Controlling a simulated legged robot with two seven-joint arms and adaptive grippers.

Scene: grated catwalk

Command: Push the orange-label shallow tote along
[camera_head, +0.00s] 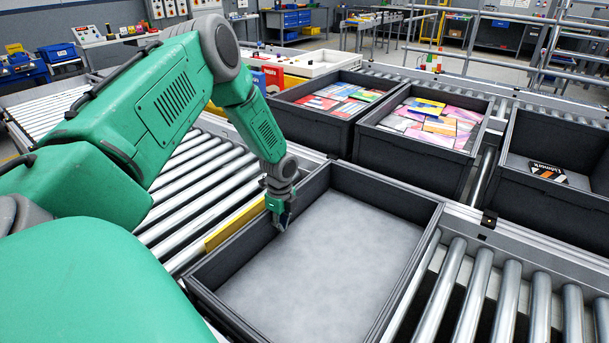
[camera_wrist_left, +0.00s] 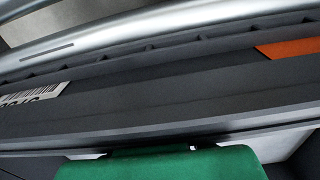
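An empty shallow dark grey tote (camera_head: 412,252) with a pale grey floor sits on the rollers in the foreground of the head view. In the left wrist view, a dark tote wall (camera_wrist_left: 165,98) fills the middle, with an orange label (camera_wrist_left: 288,47) at upper right and a white barcode label (camera_wrist_left: 33,96) at left. My left gripper (camera_head: 283,221) points down at the tote's far-left side, close to the wall; contact is unclear. Its finger opening is too small to make out. A green part of mine covers the bottom of the wrist view. My right gripper is out of view.
Two deep totes, one with colourful packets (camera_head: 438,122) and one with mixed packets (camera_head: 338,98), stand behind. Another tote (camera_head: 557,205) at right holds one dark item. A yellow strip (camera_head: 235,225) runs along the left side. Bare rollers (camera_head: 500,300) lie at lower right.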

